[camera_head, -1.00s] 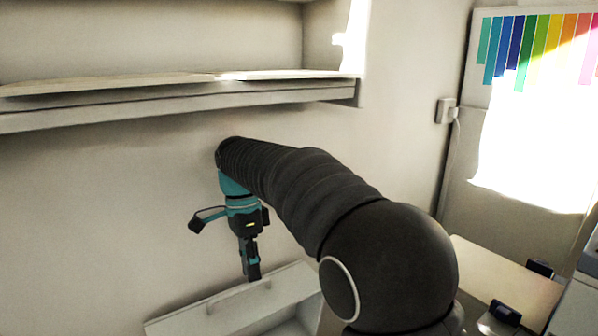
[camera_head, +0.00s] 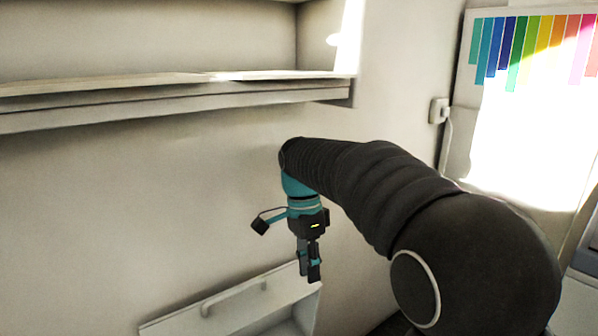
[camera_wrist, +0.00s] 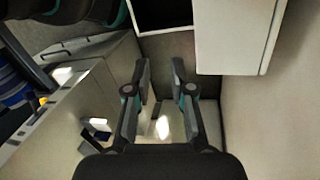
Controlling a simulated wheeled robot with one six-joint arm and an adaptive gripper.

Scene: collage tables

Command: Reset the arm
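My gripper (camera_head: 310,276) hangs pointing down at the end of my dark arm, in front of the pale wall in the head view. It is above and beside the right end of a white drawer or tray with a handle (camera_head: 232,297). In the wrist view, my gripper (camera_wrist: 160,70) has its two fingers apart, with nothing between them but the view of the floor below. No object is held.
A white shelf (camera_head: 180,95) runs along the wall above and behind my arm. A board with coloured strips (camera_head: 530,50) hangs at the right. In the wrist view, a white cabinet (camera_wrist: 232,35) is at upper right and a pale surface (camera_wrist: 60,125) at left.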

